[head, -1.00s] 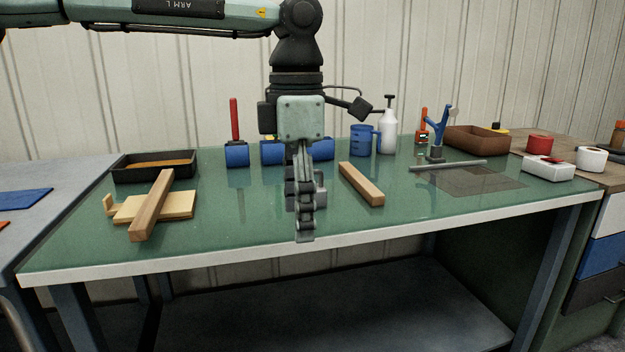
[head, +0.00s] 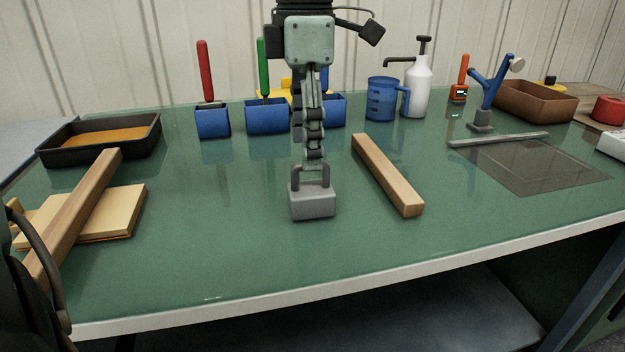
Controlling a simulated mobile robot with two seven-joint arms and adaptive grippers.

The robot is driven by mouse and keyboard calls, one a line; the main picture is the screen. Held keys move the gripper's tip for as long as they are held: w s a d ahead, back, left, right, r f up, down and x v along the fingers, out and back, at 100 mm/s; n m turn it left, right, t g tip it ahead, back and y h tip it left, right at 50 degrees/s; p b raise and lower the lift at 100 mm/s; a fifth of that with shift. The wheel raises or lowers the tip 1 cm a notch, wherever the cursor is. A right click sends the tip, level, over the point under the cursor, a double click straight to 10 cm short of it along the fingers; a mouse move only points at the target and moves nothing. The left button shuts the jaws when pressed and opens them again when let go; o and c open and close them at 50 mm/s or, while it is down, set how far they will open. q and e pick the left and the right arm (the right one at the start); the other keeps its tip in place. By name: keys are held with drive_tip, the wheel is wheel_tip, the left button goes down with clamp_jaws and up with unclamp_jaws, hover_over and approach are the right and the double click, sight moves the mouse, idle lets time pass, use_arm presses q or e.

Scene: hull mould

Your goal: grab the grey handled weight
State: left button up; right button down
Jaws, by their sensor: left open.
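The grey handled weight (head: 312,203) stands upright on the green tabletop (head: 240,235), left of a wooden bar. It is a block with a looped handle on top. My left gripper (head: 314,164) points down from above, with its fingertips just over the top of the handle in the picture. It is open and holds nothing. Its fingers are seen edge-on, so the gap between them is hidden, and I cannot tell whether they touch the handle. My right gripper is not in view.
A wooden bar (head: 386,175) lies right of the weight. Blue holders (head: 213,122) with coloured-handled tools stand behind. A blue jug (head: 381,99) and a white pump bottle (head: 417,88) stand further back. A black tray (head: 70,150) is at left. The table front is clear.

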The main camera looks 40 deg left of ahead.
sight(311, 187)
use_arm(q)
drive_tip(key=shift+f, duration=0.35)
drive_tip(key=f, duration=0.7)
drive_tip(key=shift+d, duration=0.4)
drive_tip(key=shift+c, duration=0.3)
clamp_jaws()
drive_tip(key=shift+r, duration=0.15)
